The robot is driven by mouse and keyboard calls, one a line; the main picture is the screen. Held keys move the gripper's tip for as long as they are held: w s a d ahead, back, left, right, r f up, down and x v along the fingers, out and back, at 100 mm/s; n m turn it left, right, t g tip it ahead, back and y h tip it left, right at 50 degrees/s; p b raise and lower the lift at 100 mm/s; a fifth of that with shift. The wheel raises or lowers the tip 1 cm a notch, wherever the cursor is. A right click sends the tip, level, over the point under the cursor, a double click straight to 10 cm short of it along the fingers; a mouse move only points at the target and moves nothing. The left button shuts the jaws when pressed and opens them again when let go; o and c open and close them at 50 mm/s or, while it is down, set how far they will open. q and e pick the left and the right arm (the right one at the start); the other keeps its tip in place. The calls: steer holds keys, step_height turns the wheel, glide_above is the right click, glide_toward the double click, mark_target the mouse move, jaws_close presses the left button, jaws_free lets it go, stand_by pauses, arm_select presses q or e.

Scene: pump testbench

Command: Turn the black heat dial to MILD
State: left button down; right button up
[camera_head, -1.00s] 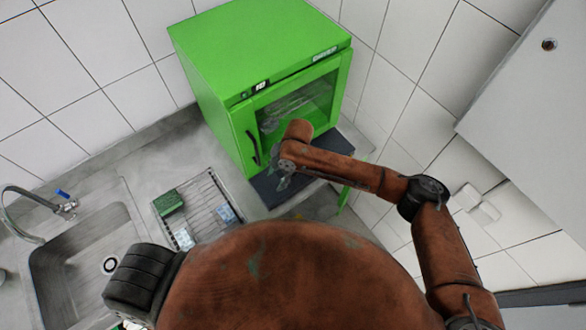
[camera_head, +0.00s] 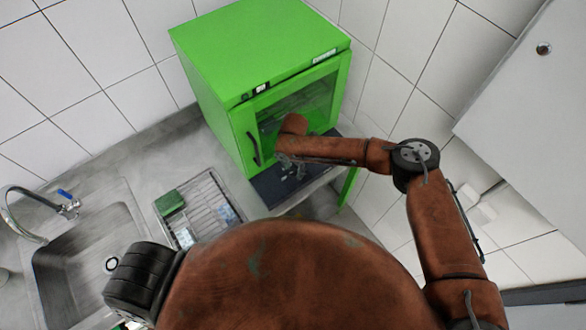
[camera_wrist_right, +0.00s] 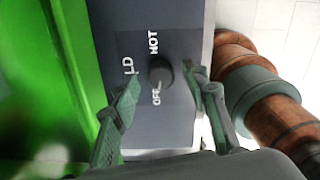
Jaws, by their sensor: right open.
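The black heat dial (camera_wrist_right: 160,73) sits on a dark grey panel (camera_wrist_right: 140,20) in the right wrist view. White lettering around it reads HOT and OFF, and a partly hidden word ends in LD. A small light mark by the dial's OFF side may be its pointer; I cannot be sure. My right gripper (camera_wrist_right: 164,80) is open, with one finger on each side of the dial; contact is not clear. In the head view the right gripper (camera_head: 290,164) is over the dark plate (camera_head: 263,191) in front of the green cabinet. My left gripper is out of view.
The green cabinet (camera_head: 245,50) with a glass door stands behind the plate. A wire rack (camera_head: 208,205) with a green block (camera_head: 170,203) lies to the left, beside the sink (camera_head: 75,265). A tiled wall is close on the right.

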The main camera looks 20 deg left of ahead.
steer(key=shift+f, duration=0.3)
steer(key=shift+c, duration=0.6)
jaws_close()
